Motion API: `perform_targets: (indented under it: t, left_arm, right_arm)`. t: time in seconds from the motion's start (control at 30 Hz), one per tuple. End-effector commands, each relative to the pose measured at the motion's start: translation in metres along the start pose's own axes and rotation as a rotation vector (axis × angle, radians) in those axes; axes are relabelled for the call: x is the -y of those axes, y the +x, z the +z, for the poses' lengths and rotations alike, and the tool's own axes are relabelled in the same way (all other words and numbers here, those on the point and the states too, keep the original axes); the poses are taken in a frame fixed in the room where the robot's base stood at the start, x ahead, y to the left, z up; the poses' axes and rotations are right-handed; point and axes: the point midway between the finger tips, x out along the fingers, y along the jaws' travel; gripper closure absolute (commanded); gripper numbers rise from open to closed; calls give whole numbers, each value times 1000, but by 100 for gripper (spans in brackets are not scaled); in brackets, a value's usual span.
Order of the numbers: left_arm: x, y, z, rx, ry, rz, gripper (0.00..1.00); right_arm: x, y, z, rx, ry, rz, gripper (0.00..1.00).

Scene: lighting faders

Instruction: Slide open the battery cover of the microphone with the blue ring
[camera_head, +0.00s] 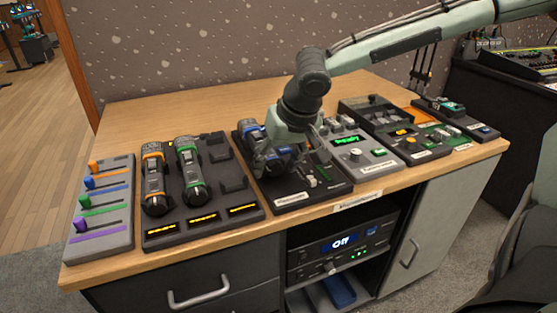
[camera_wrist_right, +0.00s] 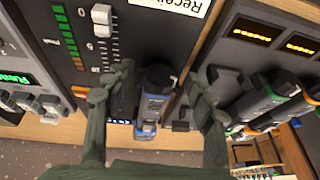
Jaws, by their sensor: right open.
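The microphone with the blue ring (camera_head: 249,127) lies on the left part of a dark receiver panel, its far end showing behind my right gripper. My right gripper (camera_head: 262,172) is open and low over the microphone, hiding most of its body in the head view. In the right wrist view the blue and dark microphone (camera_wrist_right: 152,105) lies between the two spread fingers of the right gripper (camera_wrist_right: 158,80), with a gap on each side. I cannot make out its battery cover. My left gripper is not in view.
A dark dock (camera_head: 222,205) to the left holds microphones with an orange ring (camera_head: 153,178) and a green ring (camera_head: 190,172). A grey fader board (camera_head: 103,235) lies at far left. A grey mixer (camera_head: 375,160) and other panels stand close on the right.

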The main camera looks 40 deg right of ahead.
Motion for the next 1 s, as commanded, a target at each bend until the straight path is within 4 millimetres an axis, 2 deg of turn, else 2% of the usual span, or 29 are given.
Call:
perform_targets:
  t: [0.13,0.4,0.43,0.47,0.77,0.87,1.0]
  left_arm:
    - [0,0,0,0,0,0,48]
    - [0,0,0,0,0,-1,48]
    - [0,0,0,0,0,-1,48]
    - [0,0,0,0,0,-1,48]
    - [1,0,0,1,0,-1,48]
    - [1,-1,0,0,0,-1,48]
    - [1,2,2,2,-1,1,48]
  right_arm:
    - [0,0,0,-1,0,0,46]
    - [0,0,0,0,-1,0,79]
    - [0,0,0,-1,-1,0,49]
    - [0,0,0,-1,-1,0,46]
    - [0,-1,0,-1,0,-1,45]
    - [1,-8,-1,-4,0,-2,45]
    - [1,-27,-2,-5,0,-4,45]
